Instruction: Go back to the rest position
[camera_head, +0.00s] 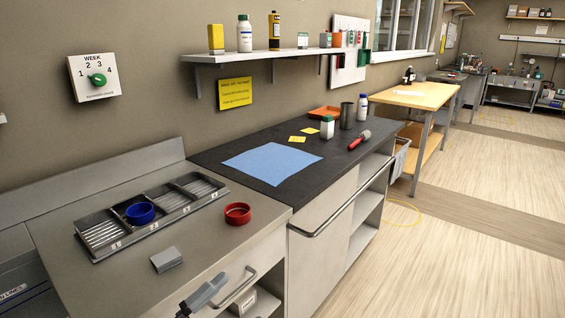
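Part of a grey gripper (203,294), which I take to be my left one, shows at the bottom edge, in front of the grey counter and near its drawer handle. Only a small part of it is in view, and I cannot tell whether it is open or shut. No object shows in it. My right gripper is not in view. On the grey counter (100,285), a blue round dish (140,213) sits in a compartment of the metal slotted tray (112,252). A red round dish (238,213) and a small grey block (166,259) stand apart on the counter.
A drawer handle (238,290) juts from the counter front. The black worktop (225,157) bears a blue mat (272,163), a white jar (327,128), a metal cup (347,115) and a red-handled tool (359,140). A wall shelf (260,57) overhangs.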

